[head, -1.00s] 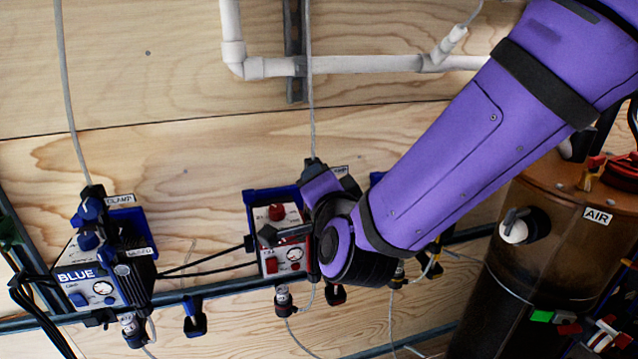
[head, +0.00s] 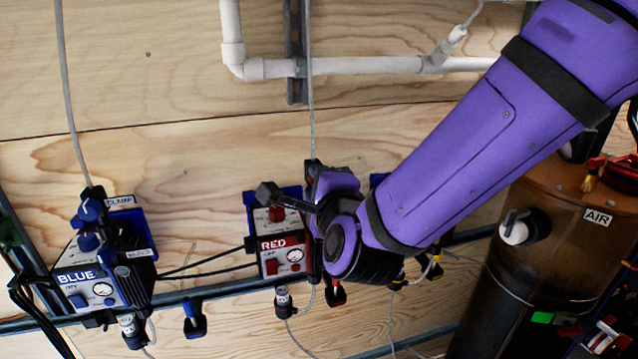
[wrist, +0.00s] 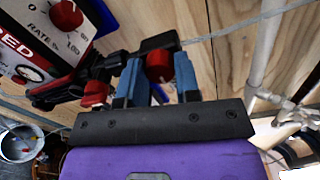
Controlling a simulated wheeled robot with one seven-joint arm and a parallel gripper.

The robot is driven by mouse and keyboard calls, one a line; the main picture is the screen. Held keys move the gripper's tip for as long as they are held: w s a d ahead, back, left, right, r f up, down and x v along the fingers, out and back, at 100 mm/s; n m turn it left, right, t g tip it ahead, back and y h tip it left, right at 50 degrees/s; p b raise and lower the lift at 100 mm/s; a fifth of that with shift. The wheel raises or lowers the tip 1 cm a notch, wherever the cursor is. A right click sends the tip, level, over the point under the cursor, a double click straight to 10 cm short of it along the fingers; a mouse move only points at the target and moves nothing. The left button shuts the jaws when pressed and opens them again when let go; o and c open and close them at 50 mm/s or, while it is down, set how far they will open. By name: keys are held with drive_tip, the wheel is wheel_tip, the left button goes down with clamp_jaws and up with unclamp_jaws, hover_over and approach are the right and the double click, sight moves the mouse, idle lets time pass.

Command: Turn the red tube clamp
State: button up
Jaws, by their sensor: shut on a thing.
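The red tube clamp's round red knob (wrist: 158,66) sits between the two blue fingers of my gripper (wrist: 157,75) in the wrist view. The fingers are shut on it from both sides. The clamp's black body (wrist: 158,41) shows just beyond the fingertips. A second red knob (wrist: 95,94) is left of the fingers, outside the grip. In the head view my purple hand (head: 334,184) is at the right side of the RED unit (head: 272,265) and hides the clamp and fingertips.
The BLUE unit (head: 75,292) with its blue knobs (head: 90,210) stands to the left on the rail. A white pipe (head: 365,64) runs along the wall above. A brown AIR tank (head: 540,250) stands at right. The wooden wall between the units is mostly clear.

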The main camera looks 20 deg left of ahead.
drive_tip(key=shift+f, duration=0.1)
idle(0.4)
drive_tip(key=o, duration=0.9)
drive_tip(key=shift+s+d, duration=0.1)
drive_tip(key=v, duration=1)
drive_tip(key=shift+s+d, duration=0.2)
drive_tip(key=shift+w, duration=0.1)
